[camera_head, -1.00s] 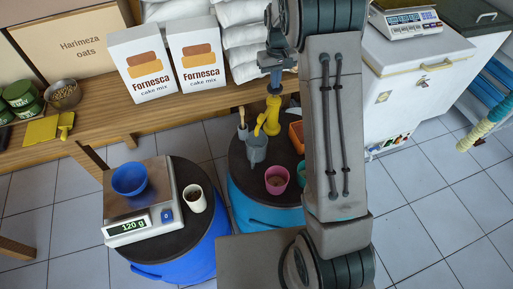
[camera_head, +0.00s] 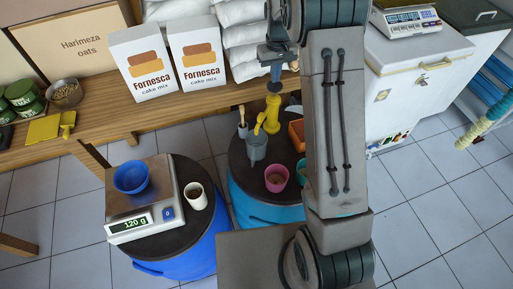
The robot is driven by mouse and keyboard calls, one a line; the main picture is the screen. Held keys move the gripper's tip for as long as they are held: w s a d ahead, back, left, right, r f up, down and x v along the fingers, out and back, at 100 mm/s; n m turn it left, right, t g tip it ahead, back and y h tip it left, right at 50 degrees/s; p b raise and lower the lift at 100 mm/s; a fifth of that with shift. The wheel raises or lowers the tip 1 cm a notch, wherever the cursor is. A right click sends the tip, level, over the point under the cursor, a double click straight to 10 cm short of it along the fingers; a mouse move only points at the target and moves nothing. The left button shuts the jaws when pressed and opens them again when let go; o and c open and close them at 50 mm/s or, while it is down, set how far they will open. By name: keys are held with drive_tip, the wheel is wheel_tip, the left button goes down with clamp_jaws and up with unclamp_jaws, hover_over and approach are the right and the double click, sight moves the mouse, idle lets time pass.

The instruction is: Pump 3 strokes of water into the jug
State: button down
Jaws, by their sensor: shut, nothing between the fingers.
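The yellow pump (camera_head: 272,117) stands on the dark top of the blue drum at centre, its spout pointing down and left. A grey jug (camera_head: 257,150) stands in front of the pump, beneath the spout. The water level inside it cannot be made out. My gripper (camera_head: 276,79) is shut and empty, pointing down just above the top of the pump. A small gap seems to show between them, but I cannot be sure whether they touch.
A pink cup (camera_head: 276,178), an orange container (camera_head: 297,134) and a brush pot (camera_head: 242,126) crowd the same drum top. A scale (camera_head: 140,222) with a blue bowl (camera_head: 131,177) and a white cup (camera_head: 196,196) stand on the left drum. The wooden bench (camera_head: 110,132) runs behind.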

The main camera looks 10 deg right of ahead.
sight(275, 85)
drive_tip(key=shift+f, duration=0.1)
drive_tip(key=shift+f+b, duration=1.5)
drive_tip(key=shift+f, duration=0.7)
drive_tip(key=shift+r, duration=0.1)
drive_tip(key=shift+r+p, duration=1.6)
drive_tip(key=shift+r, duration=0.65)
wheel_tip(275, 85, up, 6)
drive_tip(key=p, duration=0.4)
